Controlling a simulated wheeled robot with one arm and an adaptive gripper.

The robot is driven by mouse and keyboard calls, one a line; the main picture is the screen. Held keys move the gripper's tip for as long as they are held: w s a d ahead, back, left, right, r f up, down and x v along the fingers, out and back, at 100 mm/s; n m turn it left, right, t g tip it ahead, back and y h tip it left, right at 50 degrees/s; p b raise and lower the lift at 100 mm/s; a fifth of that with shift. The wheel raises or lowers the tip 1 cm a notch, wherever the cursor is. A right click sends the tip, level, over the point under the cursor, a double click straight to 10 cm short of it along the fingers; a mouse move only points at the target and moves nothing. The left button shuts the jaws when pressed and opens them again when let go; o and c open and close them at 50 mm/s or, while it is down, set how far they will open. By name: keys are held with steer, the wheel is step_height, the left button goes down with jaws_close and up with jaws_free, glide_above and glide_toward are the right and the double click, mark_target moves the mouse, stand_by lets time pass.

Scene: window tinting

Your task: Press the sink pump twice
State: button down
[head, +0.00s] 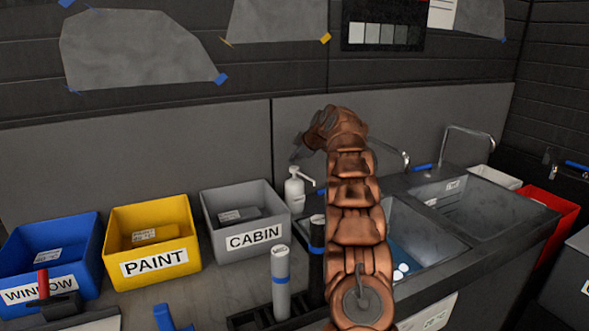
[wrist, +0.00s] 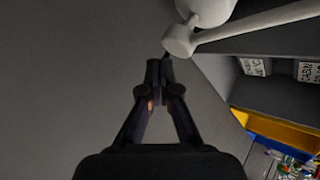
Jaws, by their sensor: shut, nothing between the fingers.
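The sink pump (head: 295,190) is a white bottle with a pump head and a side spout, standing upright at the back of the counter, left of the sink. In the wrist view its white pump head and spout (wrist: 250,24) show large at the top.
A grey CABIN bin (head: 252,226) stands left of the pump, then a yellow PAINT bin (head: 150,245) and a blue WINDOW bin (head: 55,250). A grey wall panel (head: 130,165) is close behind. The sink (head: 420,235) and tap (head: 385,146) lie to the right.

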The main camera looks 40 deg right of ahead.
steer(key=shift+s+a+f+b, duration=0.1)
steer(key=shift+f+b, duration=0.85)
steer(key=shift+b, duration=0.35)
stand_by(0.6)
steer(key=shift+f, duration=0.3)
steer(key=shift+f+b, duration=0.2)
steer(key=shift+b, duration=0.35)
stand_by(0.4)
steer(key=shift+r, duration=0.1)
steer(key=shift+r+p, duration=1)
steer(key=shift+r, duration=0.3)
steer(key=shift+r, duration=0.15)
